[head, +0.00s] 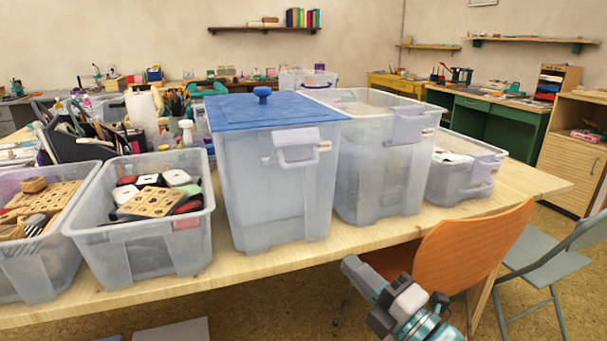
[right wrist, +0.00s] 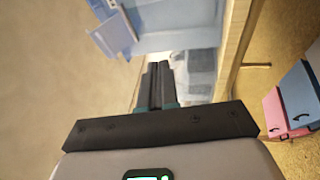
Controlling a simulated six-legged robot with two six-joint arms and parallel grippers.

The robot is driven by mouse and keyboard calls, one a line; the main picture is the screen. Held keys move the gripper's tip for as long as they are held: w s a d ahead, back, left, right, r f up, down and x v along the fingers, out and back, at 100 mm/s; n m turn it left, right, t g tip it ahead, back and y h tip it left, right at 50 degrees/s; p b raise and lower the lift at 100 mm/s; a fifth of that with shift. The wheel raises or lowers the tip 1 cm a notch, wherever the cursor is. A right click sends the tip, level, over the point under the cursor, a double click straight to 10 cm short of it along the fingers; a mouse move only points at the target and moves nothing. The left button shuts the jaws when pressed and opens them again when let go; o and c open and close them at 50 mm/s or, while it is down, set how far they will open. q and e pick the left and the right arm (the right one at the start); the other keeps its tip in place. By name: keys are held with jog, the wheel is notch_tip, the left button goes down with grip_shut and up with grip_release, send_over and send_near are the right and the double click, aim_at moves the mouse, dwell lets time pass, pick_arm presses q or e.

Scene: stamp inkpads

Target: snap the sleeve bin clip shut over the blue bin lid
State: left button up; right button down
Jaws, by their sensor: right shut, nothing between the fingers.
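The blue bin lid (head: 245,108), with a round knob, lies on top of the tall translucent bin (head: 270,190) at the middle of the table. The sleeve bin clip (head: 296,150) is a pale plate with a loop handle on the bin's front, just below the lid edge. It seems to stand out from the wall; I cannot tell whether it grips the lid. My right gripper (right wrist: 157,70) is shut and empty, apart from the clip. In the head view my right arm is low, in front of the table. My left gripper is not in view.
An open translucent bin (head: 385,170) stands close on the right, with a lower bin (head: 465,170) beyond. Bins of stamps (head: 145,235) and wooden blocks (head: 35,250) stand left. An orange chair (head: 450,255) is close to the table's front edge, beside my right arm.

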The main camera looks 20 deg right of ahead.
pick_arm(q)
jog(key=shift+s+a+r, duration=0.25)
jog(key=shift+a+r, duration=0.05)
pick_arm(e)
jog(key=s+d+r+n+t, duration=0.1)
jog(key=s+d+r, duration=0.1)
jog(key=r, duration=0.5)
jog(key=shift+s+r+t, duration=0.4)
jog(key=shift+s, duration=0.45)
pick_arm(q)
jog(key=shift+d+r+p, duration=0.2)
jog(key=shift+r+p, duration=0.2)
jog(key=shift+p, duration=0.3)
pick_arm(e)
jog(key=x, duration=1.4)
jog(key=shift+w+h, duration=0.1)
jog(key=shift+h, duration=0.2)
